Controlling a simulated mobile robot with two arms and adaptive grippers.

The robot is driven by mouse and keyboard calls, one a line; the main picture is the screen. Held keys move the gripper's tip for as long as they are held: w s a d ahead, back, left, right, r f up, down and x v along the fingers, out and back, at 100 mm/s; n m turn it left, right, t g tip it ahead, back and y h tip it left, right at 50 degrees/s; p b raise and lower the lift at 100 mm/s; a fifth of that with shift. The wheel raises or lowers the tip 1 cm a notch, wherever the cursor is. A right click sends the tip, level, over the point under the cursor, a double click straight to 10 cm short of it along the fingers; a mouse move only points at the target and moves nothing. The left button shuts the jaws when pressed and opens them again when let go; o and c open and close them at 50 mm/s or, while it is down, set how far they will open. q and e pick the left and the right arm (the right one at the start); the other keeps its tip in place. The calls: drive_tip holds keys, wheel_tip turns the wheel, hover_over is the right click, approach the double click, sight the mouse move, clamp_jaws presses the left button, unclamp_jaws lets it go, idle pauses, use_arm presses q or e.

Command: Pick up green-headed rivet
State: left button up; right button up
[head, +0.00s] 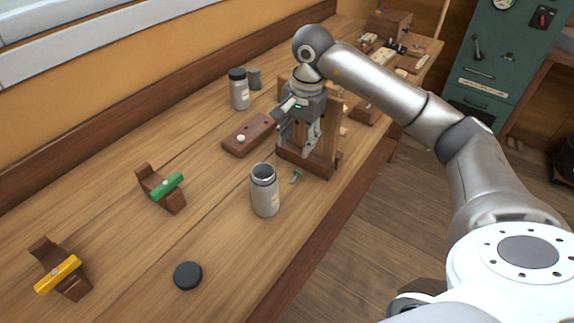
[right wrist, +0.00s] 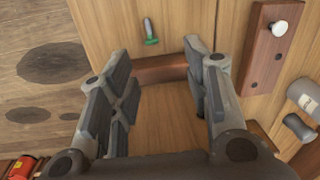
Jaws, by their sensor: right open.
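The green-headed rivet (head: 296,176) lies on the bench between an open grey jar (head: 265,190) and a wooden stand (head: 325,160). In the right wrist view the rivet (right wrist: 151,32) lies beyond the fingertips, its green head toward the gripper and its grey shank pointing away. My right gripper (head: 298,132) is open and empty at the stand, farther along the bench than the rivet. In the right wrist view its two fingers (right wrist: 157,75) are spread, with a dark wooden bar of the stand between them. My left gripper is out of view.
A wooden block with a white-headed rivet (head: 241,139) lies left of the gripper. A lidded jar (head: 238,90) stands behind it. Wooden holders with a green bar (head: 167,187) and a yellow bar (head: 58,275) and a black lid (head: 188,276) are at left. The bench's front edge runs near the rivet.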

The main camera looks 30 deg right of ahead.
sight(298, 171)
drive_tip(key=f+b, duration=0.2)
drive_tip(key=f, duration=0.1)
drive_tip(key=f+b, duration=0.1)
drive_tip(key=f, duration=0.1)
drive_tip(key=shift+s+a, duration=0.15)
drive_tip(key=shift+s, duration=0.1)
drive_tip(key=shift+w+f+b, duration=0.15)
drive_tip(key=shift+f+b, duration=0.15)
drive_tip(key=shift+b, duration=0.05)
drive_tip(key=shift+f, duration=0.25)
drive_tip(key=f+b, duration=0.2)
drive_tip(key=f, duration=0.1)
drive_tip(key=f+b, duration=0.1)
drive_tip(key=shift+d+f, duration=0.15)
drive_tip(key=shift+d, duration=0.25)
drive_tip(key=shift+c, duration=1.1)
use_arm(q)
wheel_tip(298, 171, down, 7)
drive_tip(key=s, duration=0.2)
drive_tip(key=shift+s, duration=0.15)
use_arm(e)
clamp_jaws()
